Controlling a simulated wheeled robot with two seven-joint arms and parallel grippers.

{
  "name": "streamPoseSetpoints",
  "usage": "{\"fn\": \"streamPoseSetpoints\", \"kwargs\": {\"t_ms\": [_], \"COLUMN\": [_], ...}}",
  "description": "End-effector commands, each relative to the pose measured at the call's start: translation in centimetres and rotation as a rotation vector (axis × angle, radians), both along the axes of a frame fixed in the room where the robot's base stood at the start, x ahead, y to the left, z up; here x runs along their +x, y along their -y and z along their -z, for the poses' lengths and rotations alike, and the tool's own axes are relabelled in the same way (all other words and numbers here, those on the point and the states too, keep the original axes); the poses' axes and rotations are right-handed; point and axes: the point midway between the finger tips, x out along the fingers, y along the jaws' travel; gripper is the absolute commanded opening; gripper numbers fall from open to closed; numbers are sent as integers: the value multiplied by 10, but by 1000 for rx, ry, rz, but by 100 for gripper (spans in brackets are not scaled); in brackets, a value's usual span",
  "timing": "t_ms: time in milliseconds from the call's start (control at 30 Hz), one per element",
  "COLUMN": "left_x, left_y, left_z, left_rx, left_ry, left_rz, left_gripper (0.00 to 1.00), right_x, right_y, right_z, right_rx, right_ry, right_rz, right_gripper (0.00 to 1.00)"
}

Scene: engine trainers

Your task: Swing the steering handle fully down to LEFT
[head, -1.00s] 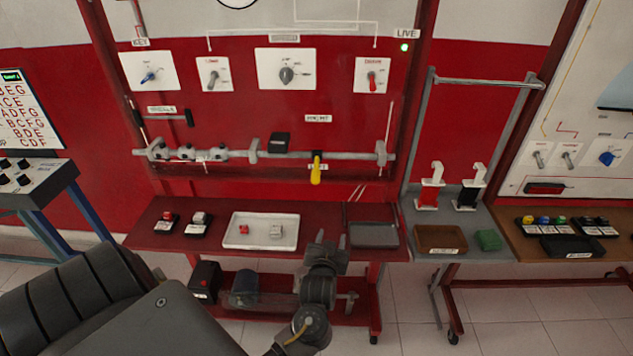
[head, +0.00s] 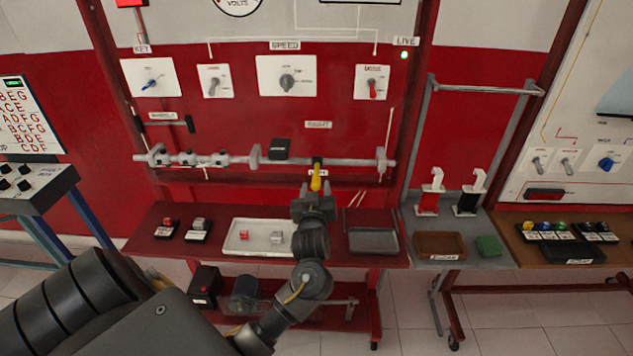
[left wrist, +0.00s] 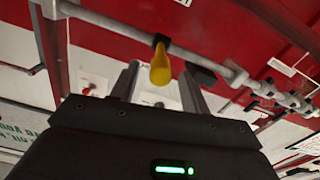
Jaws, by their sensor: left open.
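The yellow handle (head: 316,177) hangs down from a black collar on the grey horizontal rod (head: 220,160) of the red panel. It also shows in the left wrist view (left wrist: 160,65), between the two fingers. My left gripper (head: 317,190) is open just below and in front of the handle, with a finger on either side of it. In the left wrist view the gripper (left wrist: 160,85) shows a gap between each finger and the handle. The handle's lower end is near the gripper in the head view. My right gripper is not in view.
A black block (head: 279,149) sits on the rod left of the handle. Knob plates (head: 287,76) are above. Below is a red shelf (head: 180,245) with a white tray (head: 235,250) and a dark tray (head: 372,240). A small label (head: 318,125) sits above the handle.

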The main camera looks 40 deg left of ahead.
Motion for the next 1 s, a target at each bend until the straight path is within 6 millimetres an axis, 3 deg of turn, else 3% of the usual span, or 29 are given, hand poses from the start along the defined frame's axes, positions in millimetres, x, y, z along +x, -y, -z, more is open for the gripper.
{"fn": "streamPoseSetpoints", "kwargs": {"t_ms": [200,600,933,1000], "left_x": [21,26,26,26], "left_y": [-16,-20,-19,-19], "left_z": [0,1,1,1], "left_rx": [1,-1,-1,-1], "left_ry": [-1,0,0,0], "left_rz": [0,-1,0,0], "left_gripper": [46,45,2,0], "right_x": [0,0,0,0], "right_y": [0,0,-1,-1], "right_z": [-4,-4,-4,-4], "right_rx": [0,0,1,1], "right_ry": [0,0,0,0], "right_rz": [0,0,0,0], "right_gripper": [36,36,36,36]}}
